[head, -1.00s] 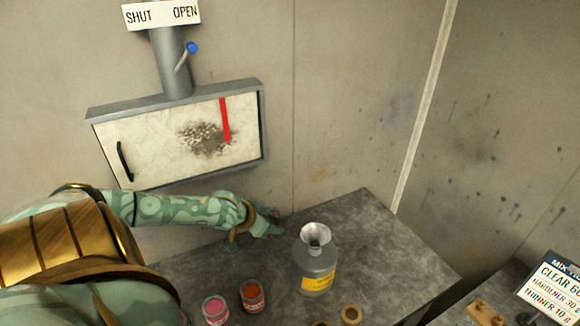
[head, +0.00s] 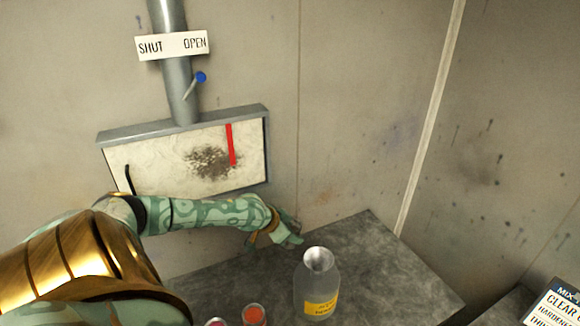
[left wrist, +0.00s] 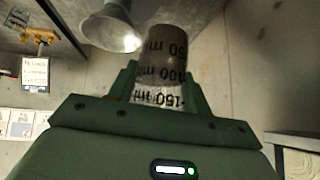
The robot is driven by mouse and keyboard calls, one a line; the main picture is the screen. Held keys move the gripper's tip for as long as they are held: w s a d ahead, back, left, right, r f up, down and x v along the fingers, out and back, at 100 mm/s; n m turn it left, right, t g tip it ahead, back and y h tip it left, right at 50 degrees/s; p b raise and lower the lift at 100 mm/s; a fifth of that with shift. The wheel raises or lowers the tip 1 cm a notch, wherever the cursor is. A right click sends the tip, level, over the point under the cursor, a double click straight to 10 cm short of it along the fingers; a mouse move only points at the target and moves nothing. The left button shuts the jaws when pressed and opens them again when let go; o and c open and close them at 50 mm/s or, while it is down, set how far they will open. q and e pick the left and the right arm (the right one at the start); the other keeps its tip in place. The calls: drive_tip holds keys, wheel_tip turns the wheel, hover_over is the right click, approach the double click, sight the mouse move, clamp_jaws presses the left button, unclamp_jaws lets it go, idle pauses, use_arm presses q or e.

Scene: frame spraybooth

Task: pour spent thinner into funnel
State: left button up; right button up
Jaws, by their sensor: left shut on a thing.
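The metal funnel (head: 318,259) stands in the neck of a grey bottle (head: 304,286) with a yellow label, on the dark bench. My left gripper (head: 288,236) is just left of and beyond the funnel's mouth. In the left wrist view it is shut on a clear graduated cup (left wrist: 162,72) with black ml marks. The marks appear upside down there. The funnel (left wrist: 112,28) shows beside the cup, left of it, with a small gap in the picture. I cannot tell the cup's contents or its tilt. My right gripper is out of view.
Two open paint jars, one red (head: 254,314) and one pink (head: 215,322), stand at the bench's (head: 385,265) near edge. A filter box (head: 185,160) with a duct and blue-knobbed lever (head: 200,78) is on the wall. The bench right of the bottle is clear.

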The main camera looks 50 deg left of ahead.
use_arm(q)
drive_tip(key=shift+w+d+r+y+p, duration=0.2)
drive_tip(key=shift+y+p, duration=0.2)
drive_tip(key=shift+p, duration=0.45)
drive_tip(key=shift+w+d+r+m+g+y+p, duration=0.1)
drive_tip(key=shift+d+r+m+g+y+p, duration=0.05)
drive_tip(key=shift+d+m+g+y+p, duration=0.35)
drive_tip(key=shift+w+d+f+y+b, duration=0.15)
drive_tip(key=shift+f+y+b, duration=0.15)
drive_tip(key=shift+f+y, duration=0.35)
drive_tip(key=shift+w+d+f+g+b, duration=0.1)
drive_tip(key=shift+f+g+b, duration=0.35)
drive_tip(key=shift+f, duration=0.1)
drive_tip(key=shift+r, duration=0.1)
drive_tip(key=shift+m+y, duration=0.25)
drive_tip(key=shift+m, duration=0.05)
drive_tip(key=shift+w+d+f+y+p, duration=0.1)
drive_tip(key=shift+d+f+y+p, duration=0.2)
drive_tip(key=shift+f, duration=0.15)
drive_tip(key=shift+f+g+y+p, duration=0.2)
drive_tip(key=shift+g+y+p, duration=0.15)
drive_tip(key=shift+y+p, duration=0.05)
